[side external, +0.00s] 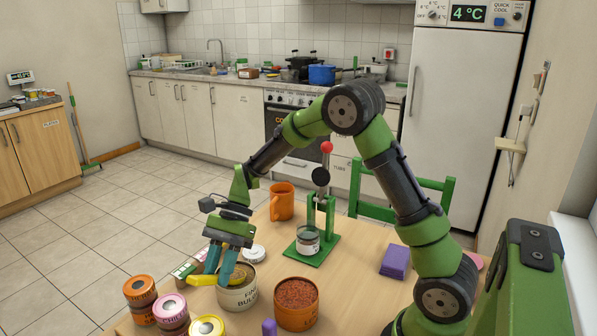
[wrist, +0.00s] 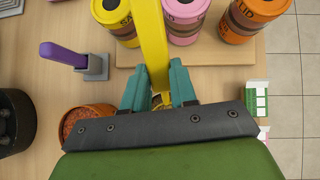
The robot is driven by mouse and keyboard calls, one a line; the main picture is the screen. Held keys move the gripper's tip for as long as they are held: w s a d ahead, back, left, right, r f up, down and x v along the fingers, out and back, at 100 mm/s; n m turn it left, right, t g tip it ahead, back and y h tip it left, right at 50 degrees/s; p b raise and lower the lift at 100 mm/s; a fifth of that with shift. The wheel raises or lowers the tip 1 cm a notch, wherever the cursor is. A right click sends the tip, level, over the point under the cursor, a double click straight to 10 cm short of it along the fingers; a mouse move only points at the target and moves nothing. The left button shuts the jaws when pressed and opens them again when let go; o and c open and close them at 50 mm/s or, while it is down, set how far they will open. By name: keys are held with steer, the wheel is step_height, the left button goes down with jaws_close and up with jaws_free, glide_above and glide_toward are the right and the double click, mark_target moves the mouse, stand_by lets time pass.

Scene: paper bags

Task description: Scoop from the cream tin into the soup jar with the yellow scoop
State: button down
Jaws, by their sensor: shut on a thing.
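My gripper (side external: 228,277) is shut on the handle of the yellow scoop (side external: 203,281), just over the cream tin (side external: 238,298). The scoop handle also shows between my fingers in the wrist view (wrist: 152,45), pointing away from my gripper. The scoop's bowl is hidden or too small to tell apart from the tin's yellowish contents. The cream tin is open and upright on the table, its label partly readable. The glass soup jar (side external: 308,240) with a white label stands upright on a green stand, right of and behind the tin.
An open orange tin (side external: 297,318) of red-brown grains stands right of the cream tin. Lidded tins (side external: 171,306) stand at front left. A purple scoop (wrist: 65,54) sits in a grey holder. An orange mug (side external: 282,201), white lid (side external: 253,253) and purple block (side external: 395,261) stand around.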

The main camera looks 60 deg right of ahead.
mark_target(207, 276)
steer(key=shift+r, duration=1.7)
steer(key=shift+a+r+h, duration=0.2)
steer(key=shift+a+h, duration=0.2)
steer(key=shift+h, duration=0.1)
steer(key=shift+s+a+r+h, duration=0.1)
steer(key=shift+a+r+h, duration=0.15)
steer(key=shift+h, duration=0.35)
steer(key=shift+a+r+h, duration=0.1)
steer(key=shift+a+h, duration=0.25)
steer(key=shift+h, duration=0.25)
steer(key=shift+t, duration=0.3)
steer(key=s+d+t, duration=0.3)
steer(key=d+t, duration=0.2)
steer(key=d, duration=1.8)
